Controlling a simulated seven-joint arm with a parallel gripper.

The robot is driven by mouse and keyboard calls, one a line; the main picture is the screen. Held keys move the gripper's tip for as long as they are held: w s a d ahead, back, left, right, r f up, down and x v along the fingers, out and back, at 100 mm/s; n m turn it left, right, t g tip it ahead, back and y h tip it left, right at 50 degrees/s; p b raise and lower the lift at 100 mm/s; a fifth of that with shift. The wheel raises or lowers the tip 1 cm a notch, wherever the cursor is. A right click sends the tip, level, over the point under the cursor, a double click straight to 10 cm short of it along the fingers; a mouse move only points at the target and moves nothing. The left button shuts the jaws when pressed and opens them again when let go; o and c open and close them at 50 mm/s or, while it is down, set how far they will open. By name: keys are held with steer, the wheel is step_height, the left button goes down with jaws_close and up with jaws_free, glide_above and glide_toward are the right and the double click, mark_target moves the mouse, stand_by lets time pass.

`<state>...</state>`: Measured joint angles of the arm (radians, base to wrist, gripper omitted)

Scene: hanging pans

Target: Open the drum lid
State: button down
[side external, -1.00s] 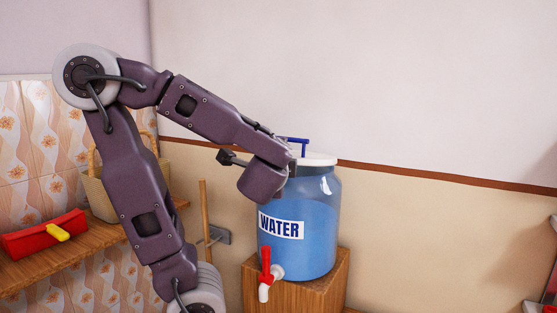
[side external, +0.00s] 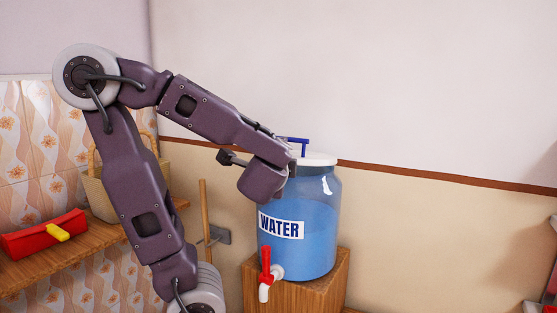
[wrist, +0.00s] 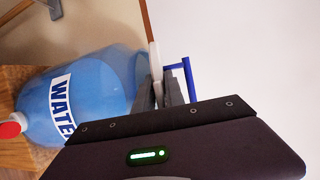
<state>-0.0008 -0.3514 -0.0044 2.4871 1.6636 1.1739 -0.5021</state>
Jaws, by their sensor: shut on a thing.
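The blue water drum (side external: 315,225) stands upright, with a white "WATER" label on its front. Its white lid (side external: 322,159) sits at the top, with a blue handle (side external: 297,141) standing up from it. In the wrist view the drum (wrist: 95,90) appears on its side, with the lid (wrist: 153,57) edge-on and the blue handle (wrist: 187,80) beyond the fingers. My gripper (wrist: 162,92) is shut on the lid at its near edge, one dark finger on each side of the white rim. In the side view my wrist hides most of the fingers.
The drum stands on a wooden block (side external: 325,285), with a red and white tap (side external: 265,270) at its front. A wooden shelf (side external: 75,250) at the left holds a basket (side external: 97,195) and a red box (side external: 40,236). The wall behind is bare; space above the lid is clear.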

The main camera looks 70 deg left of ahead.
mark_target(291, 154)
stand_by(0.3)
steer(key=shift+w+a+r+h, duration=0.15)
steer(key=shift+r+h, duration=0.25)
steer(key=shift+r, duration=0.5)
steer(key=w+a+r+m+g+h, duration=0.2)
steer(key=w+a+r+h, duration=0.3)
steer(key=w+a+r, duration=0.5)
steer(key=shift+r+g, duration=0.9)
steer(key=shift+r, duration=0.4)
steer(key=shift+w, duration=0.1)
